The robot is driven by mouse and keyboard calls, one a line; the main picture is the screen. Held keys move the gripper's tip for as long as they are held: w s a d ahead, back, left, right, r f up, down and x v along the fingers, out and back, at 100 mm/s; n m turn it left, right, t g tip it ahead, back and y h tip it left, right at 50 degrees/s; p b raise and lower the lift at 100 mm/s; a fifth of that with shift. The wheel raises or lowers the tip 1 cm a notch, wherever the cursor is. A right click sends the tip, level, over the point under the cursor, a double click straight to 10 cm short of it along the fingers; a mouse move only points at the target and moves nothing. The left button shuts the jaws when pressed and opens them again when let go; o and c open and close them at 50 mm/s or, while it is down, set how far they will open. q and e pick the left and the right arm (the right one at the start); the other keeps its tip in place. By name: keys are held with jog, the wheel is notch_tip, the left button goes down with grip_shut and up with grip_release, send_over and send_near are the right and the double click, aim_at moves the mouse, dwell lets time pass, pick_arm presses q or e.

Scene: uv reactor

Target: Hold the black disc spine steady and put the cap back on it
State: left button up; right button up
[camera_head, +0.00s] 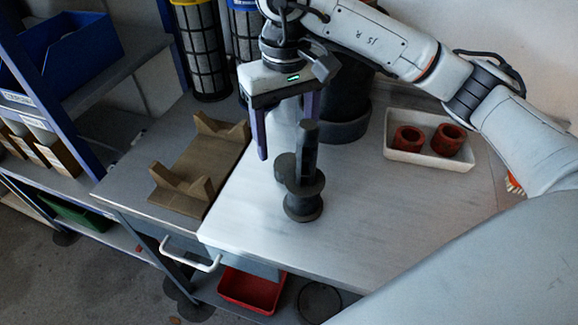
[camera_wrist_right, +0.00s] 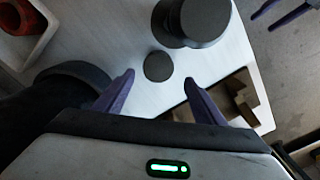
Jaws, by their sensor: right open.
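The black disc spine (camera_head: 304,204) stands on the pale tabletop, with a wide round flange and a foot below. A dark upright post (camera_head: 307,150) rises just behind its flange, and a dark round piece (camera_head: 285,167) shows at its left. I cannot tell which is the cap or how they join. The right wrist view shows a large dark round part (camera_wrist_right: 205,20) and a smaller dark disc (camera_wrist_right: 158,66) apart from it. My right gripper (camera_head: 286,135) is open, pointing down above and behind these parts, holding nothing. My left gripper (camera_wrist_right: 280,16) shows only in the wrist view, open and empty.
A wooden cradle (camera_head: 196,170) lies left of the spine. A white tray (camera_head: 425,158) with two red cups stands at the right. A large black cylinder (camera_head: 345,100) stands behind my right gripper. The table between spine and tray is clear.

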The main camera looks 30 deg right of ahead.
aim_at(289, 163)
jog(key=f, duration=0.5)
jog(key=shift+s+d+f, duration=0.1)
jog(key=shift+s+d, duration=0.05)
jog(key=shift+s, duration=0.1)
jog(key=c, duration=1)
jog(key=shift+r+p, duration=0.4)
jog(key=shift+r, duration=4.6)
jog(key=shift+c, duration=0.3)
